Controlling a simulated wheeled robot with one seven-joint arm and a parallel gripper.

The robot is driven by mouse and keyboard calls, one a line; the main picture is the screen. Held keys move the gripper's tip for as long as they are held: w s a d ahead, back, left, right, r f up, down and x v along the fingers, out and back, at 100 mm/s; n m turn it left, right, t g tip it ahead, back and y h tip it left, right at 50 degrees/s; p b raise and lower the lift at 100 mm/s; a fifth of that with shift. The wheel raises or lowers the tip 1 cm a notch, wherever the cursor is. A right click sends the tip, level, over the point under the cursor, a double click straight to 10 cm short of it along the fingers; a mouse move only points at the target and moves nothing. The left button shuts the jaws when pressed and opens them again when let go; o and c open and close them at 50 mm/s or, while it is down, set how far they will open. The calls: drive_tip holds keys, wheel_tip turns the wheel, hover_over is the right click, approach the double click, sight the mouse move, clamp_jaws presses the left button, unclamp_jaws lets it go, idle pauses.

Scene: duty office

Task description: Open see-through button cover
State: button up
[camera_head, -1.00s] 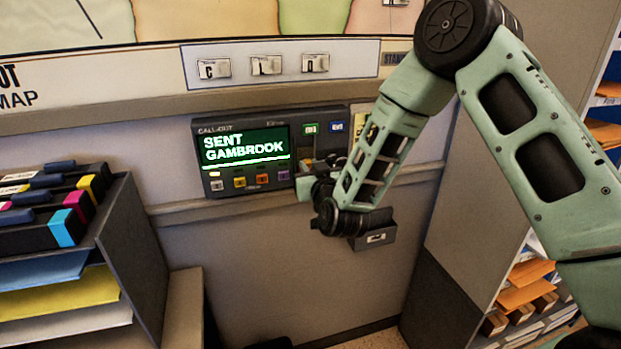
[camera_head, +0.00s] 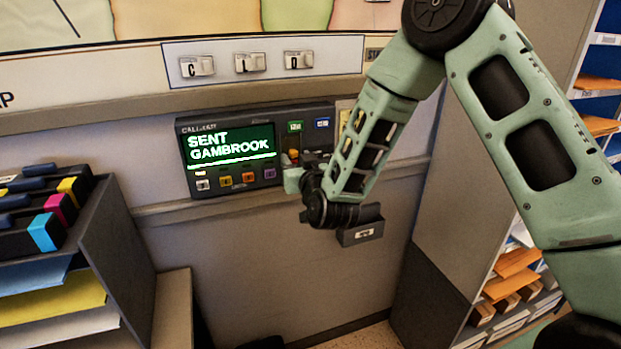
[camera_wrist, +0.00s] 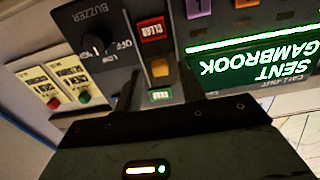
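The call-out panel (camera_head: 232,150) is on the wall, with a green screen reading "SENT GAMBROOK". In the wrist view the panel is upside down. There a grey column carries a red CLEAR button (camera_wrist: 152,29), an amber square (camera_wrist: 160,68) and a lit green label (camera_wrist: 160,95). I cannot make out a clear cover's edges, nor whether one is raised or down. My gripper (camera_wrist: 158,78) has its two dark fingers apart, one on each side of this column, with nothing seen gripped. In the head view my wrist hides the fingertips and part of the panel's right side.
A BUZZER knob (camera_wrist: 95,43) and a plate with red and green buttons (camera_wrist: 70,88) lie left in the wrist view. A small grey box (camera_head: 361,232) is below my wrist. Tray shelves (camera_head: 110,250) stand left, a cabinet (camera_head: 445,210) right.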

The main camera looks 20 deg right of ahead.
drive_tip(key=s+p, duration=0.8)
drive_tip(key=s, duration=0.8)
drive_tip(key=shift+s, duration=0.15)
idle(0.3)
